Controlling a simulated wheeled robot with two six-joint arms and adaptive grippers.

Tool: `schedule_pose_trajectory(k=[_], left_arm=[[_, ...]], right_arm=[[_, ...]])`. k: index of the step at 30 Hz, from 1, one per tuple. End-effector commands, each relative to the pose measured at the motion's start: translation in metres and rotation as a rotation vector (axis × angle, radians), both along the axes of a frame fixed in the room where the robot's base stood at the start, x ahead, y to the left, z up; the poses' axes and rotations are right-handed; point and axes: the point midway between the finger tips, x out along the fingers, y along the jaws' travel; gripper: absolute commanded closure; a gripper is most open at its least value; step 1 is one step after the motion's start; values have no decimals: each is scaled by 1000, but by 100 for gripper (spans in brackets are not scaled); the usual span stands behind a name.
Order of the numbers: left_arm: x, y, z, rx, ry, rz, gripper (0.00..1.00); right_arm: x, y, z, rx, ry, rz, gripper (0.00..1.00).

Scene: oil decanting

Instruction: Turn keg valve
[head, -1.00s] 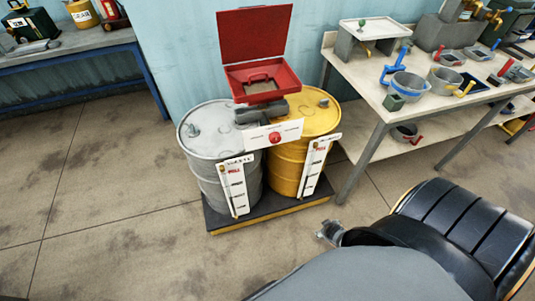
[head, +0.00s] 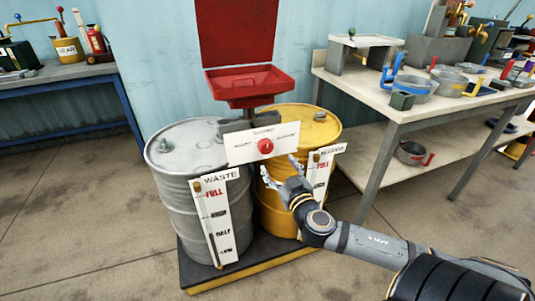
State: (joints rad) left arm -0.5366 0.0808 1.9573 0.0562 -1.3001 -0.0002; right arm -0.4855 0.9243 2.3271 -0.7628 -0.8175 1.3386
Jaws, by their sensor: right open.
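The keg valve is a round red knob (head: 265,146) on a white sign plate (head: 240,151) in front of the two drums. Small lettering on the plate reads "CLOSED" at the top; the words at its sides are too small to read surely. My right gripper (head: 280,168) is open and empty, just below and right of the knob and apart from it, in front of the yellow drum. The grey drum (head: 165,190) at left has a "WASTE" level gauge (head: 216,215). The yellow drum (head: 310,127) at right has its own gauge (head: 321,175), partly behind my right gripper. My left gripper is out of view.
A red open box (head: 262,84) with a raised lid stands above the plate. The drums stand on a dark pallet (head: 240,272) with a yellow edge. A workbench (head: 425,105) with pots is at right, a blue-legged bench (head: 60,75) at left. The floor in front is clear.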

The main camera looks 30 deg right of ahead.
Motion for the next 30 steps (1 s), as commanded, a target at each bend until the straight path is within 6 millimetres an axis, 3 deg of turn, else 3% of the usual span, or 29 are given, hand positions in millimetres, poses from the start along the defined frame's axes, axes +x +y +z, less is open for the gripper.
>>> schedule_pose_trajectory(k=[5,9,18,28,30], left_arm=[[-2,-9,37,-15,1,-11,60],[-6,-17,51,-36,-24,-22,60],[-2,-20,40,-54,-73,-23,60],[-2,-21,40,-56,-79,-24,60],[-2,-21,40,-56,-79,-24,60]], right_arm=[[20,-5,-3,3,-5,0,29],[49,-12,-4,8,-8,-2,29],[90,-22,-1,3,-1,0,29],[95,-22,-1,0,0,2,29],[95,-22,-1,0,0,2,37]])
